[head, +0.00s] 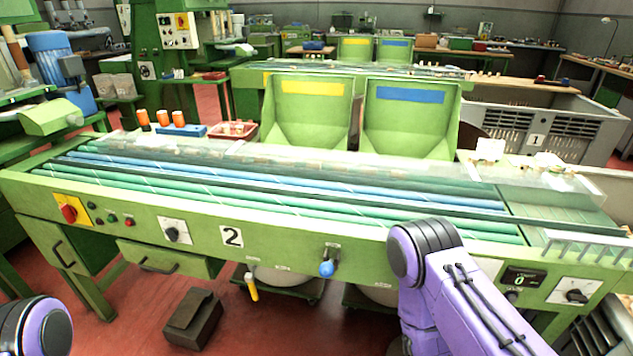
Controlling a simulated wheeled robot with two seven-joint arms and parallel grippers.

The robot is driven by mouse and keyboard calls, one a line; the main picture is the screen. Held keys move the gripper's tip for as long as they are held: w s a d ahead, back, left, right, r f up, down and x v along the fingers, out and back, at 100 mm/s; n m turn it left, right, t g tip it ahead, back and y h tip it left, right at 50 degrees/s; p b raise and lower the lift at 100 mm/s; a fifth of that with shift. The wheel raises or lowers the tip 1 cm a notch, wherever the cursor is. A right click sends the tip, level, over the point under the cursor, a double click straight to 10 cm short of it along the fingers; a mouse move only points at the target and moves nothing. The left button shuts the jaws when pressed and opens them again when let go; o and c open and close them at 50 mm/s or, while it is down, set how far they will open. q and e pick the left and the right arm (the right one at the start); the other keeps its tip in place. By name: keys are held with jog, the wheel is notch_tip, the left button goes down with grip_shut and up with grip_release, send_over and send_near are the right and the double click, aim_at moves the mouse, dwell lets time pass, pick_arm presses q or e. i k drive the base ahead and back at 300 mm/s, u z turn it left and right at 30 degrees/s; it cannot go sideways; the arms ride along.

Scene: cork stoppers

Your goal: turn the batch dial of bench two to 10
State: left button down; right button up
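Bench two is the long green bench (300,240), marked by a white "2" plate (231,236) on its front. At the right end of that front are a small display (522,279) reading 0, a small black knob (512,296) below it, and a black dial on a white plate (574,292). Another black dial on a white plate (174,232) is left of the "2". The lettering is too small to tell which is the batch dial. My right arm's purple links stand in front of the bench, left of the display. Neither gripper shows.
A red rotary switch (68,212) and small buttons are at the front's left end. A blue-handled valve (327,268) and a yellow-handled one (251,286) hang below. A dark box (193,318) sits on the red floor. A grey rack (590,246) projects at the right end.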

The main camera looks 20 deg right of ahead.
aim_at(575, 295)
jog(key=z, duration=2.7)
jog(key=k, duration=0.5)
jog(key=i, duration=0.9)
jog(key=z, duration=0.55)
